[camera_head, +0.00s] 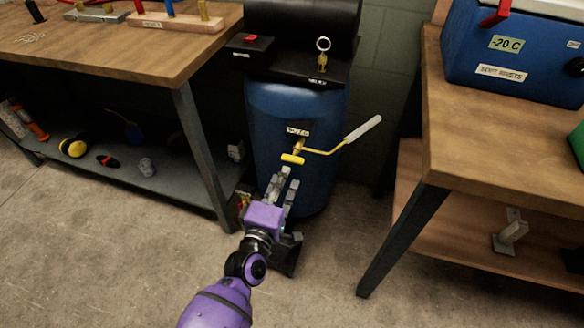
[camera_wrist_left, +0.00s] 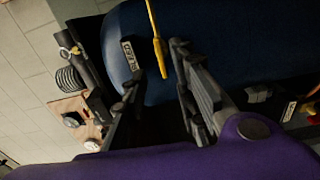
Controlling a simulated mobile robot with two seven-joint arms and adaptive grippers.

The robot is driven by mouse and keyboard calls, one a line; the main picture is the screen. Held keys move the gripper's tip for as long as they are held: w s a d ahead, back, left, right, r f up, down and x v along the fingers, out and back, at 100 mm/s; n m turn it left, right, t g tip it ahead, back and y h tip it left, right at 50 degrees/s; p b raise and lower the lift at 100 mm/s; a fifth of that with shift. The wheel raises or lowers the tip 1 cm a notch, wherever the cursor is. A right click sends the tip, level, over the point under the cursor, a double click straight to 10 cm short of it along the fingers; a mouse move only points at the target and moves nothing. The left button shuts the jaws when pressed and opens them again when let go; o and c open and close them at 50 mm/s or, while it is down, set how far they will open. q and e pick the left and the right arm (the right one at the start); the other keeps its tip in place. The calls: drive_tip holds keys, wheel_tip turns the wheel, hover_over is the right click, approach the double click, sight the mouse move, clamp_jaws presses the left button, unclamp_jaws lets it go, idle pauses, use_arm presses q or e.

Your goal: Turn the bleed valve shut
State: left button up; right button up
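The bleed valve sits on the front of a blue tank (camera_head: 262,112), under a small label (camera_head: 298,131). It has a brass body (camera_head: 298,147), a short yellow cross handle (camera_head: 293,158) and a yellow rod (camera_head: 322,152) running right to a pale grip (camera_head: 362,129). My left gripper (camera_head: 288,179) is open and empty just below the cross handle. In the left wrist view a yellow bar (camera_wrist_left: 157,45) stands between the two spread fingertips, with the label (camera_wrist_left: 130,55) beside it. Contact cannot be told. My right gripper is not in view.
A wooden workbench (camera_head: 120,50) with a lower shelf (camera_head: 185,180) stands left of the tank. Another wooden table (camera_head: 500,135) stands right, bearing a blue cooler (camera_head: 510,55). A ringed brass fitting (camera_head: 322,55) is above the tank.

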sight(291, 162)
use_arm(q)
drive_tip(key=b+x, duration=0.1)
drive_tip(key=x, duration=0.7)
drive_tip(key=shift+f, duration=0.15)
drive_tip(key=shift+w, duration=0.1)
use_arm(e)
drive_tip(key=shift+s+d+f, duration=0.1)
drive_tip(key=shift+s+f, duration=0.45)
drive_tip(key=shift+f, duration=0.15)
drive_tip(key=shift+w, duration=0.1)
use_arm(q)
clamp_jaws()
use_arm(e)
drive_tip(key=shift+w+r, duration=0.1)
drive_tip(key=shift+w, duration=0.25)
